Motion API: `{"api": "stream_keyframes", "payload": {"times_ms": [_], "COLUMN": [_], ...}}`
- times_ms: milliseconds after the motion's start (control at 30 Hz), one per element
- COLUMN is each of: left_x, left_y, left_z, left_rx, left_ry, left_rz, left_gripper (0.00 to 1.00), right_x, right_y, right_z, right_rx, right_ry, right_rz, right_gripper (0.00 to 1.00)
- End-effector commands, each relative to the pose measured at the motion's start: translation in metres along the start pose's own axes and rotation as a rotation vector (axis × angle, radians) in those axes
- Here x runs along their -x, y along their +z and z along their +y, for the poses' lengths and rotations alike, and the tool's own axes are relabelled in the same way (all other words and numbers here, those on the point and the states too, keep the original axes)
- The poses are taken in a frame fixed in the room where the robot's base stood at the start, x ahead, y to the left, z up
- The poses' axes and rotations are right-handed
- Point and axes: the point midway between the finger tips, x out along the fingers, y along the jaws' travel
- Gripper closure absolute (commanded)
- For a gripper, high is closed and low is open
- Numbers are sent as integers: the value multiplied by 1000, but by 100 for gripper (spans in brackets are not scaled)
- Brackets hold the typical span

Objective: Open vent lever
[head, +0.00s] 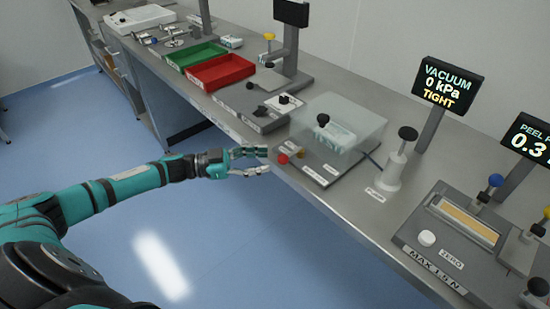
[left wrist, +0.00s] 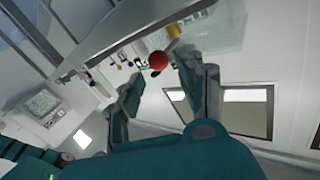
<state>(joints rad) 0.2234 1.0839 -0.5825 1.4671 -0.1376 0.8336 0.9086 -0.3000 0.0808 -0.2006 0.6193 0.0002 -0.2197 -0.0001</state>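A small red ball knob (head: 283,159) sits at the front edge of a grey station plate on the bench, under a clear box (head: 345,125). It looks like the end of the vent lever, but its label is too small to read. My left gripper (head: 268,160) is open and empty, just left of the red knob, with its fingers pointing at it. In the left wrist view the red knob (left wrist: 158,60) shows just beyond and between the open fingertips (left wrist: 158,74); I see no contact. My right gripper is not in view.
A brass knob (head: 301,153) stands close beside the red one. A white pump with a black knob (head: 407,134) stands right of the box, before a display (head: 447,84) reading "VACUUM 0 kPa TIGHT". Red (head: 219,83) and green trays lie further left. Floor before the bench is clear.

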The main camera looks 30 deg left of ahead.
Motion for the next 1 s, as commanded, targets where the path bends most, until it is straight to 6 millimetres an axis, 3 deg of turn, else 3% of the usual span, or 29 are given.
{"api": "stream_keyframes", "payload": {"times_ms": [200,400,1000], "left_x": [45,65,68], "left_y": [1,0,0], "left_z": [0,-1,-1], "left_rx": [1,0,-1], "left_ry": [-1,0,-1], "left_rz": [-4,-1,1], "left_gripper": [63,63,63], "right_x": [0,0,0], "right_y": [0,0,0], "right_z": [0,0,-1], "right_rx": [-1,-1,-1], "right_ry": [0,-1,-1], "right_rz": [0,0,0], "right_gripper": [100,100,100]}}
